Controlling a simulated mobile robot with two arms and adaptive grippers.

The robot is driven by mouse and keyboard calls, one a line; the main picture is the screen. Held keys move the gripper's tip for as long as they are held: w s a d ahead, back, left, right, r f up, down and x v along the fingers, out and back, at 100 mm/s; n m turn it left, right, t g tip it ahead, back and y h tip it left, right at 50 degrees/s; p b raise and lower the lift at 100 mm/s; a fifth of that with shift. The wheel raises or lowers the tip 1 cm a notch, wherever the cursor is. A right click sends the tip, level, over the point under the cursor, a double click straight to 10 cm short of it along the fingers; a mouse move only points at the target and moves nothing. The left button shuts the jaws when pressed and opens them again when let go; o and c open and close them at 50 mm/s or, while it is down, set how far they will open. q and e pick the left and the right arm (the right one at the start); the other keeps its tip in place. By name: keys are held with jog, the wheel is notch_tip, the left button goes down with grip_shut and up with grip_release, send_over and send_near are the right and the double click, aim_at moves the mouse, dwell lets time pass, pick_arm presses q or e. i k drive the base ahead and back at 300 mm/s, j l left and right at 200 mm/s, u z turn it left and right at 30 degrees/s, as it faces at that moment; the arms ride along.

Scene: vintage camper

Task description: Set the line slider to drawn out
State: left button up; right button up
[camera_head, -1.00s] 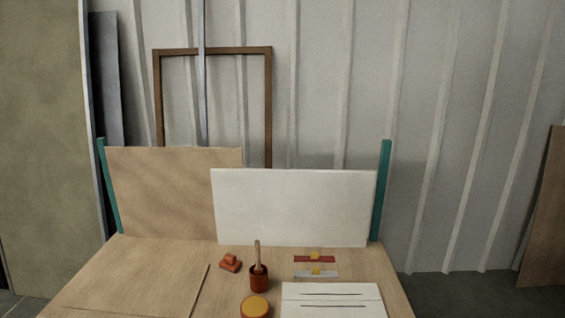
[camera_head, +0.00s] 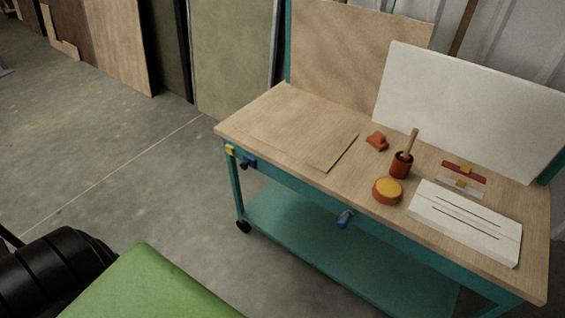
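Two short slider strips lie on the right part of the wooden workbench top (camera_head: 290,122). One is a red strip (camera_head: 453,166) with a yellow knob (camera_head: 466,169) near its middle. In front of it is a pale grey strip (camera_head: 475,191) with a yellow knob (camera_head: 461,184) near its middle. I cannot tell which one is the line slider. A white panel with dark slots (camera_head: 440,220) lies just in front of them. Neither of my grippers is in view.
A white board (camera_head: 460,105) rises behind. Blue fittings (camera_head: 345,218) hang at the front edge.

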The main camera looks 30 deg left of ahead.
aim_at(248, 161)
jog(key=u, duration=1.3)
